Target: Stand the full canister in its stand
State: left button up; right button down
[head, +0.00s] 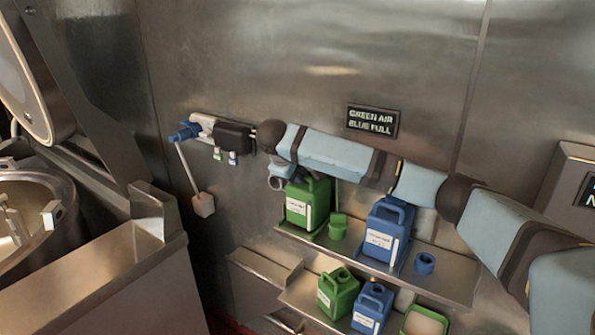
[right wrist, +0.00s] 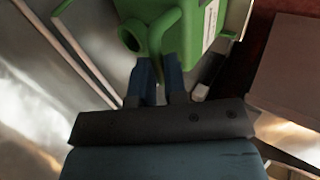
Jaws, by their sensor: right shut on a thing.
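A green canister (head: 308,203) with a white label is at the left end of the upper wall shelf. My right gripper (right wrist: 159,76) is shut on its handle. The canister fills the top of the right wrist view (right wrist: 195,30), its round opening to the left of the handle. In the head view the fingers are mostly hidden by my right wrist; I cannot tell whether the canister touches the shelf. A blue canister (head: 387,236) stands upright on the same shelf. My left gripper is not in view.
The upper shelf (head: 455,270) also carries a green cup (head: 338,228) and a blue cup (head: 424,263). Below are a smaller green canister (head: 338,290) and blue canister (head: 370,308). A wall fixture (head: 233,138) is left of my wrist. The kettle (head: 35,215) is far left.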

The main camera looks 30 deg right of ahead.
jog(key=shift+f, duration=0.15)
dwell(0.6)
jog(key=c, duration=1.1)
grip_release()
jog(key=shift+s+a, duration=0.1)
jog(key=shift+o, duration=0.3)
jog(key=shift+f, duration=0.1)
jog(key=o, duration=0.4)
jog(key=shift+o, duration=0.2)
jog(key=v, duration=0.7)
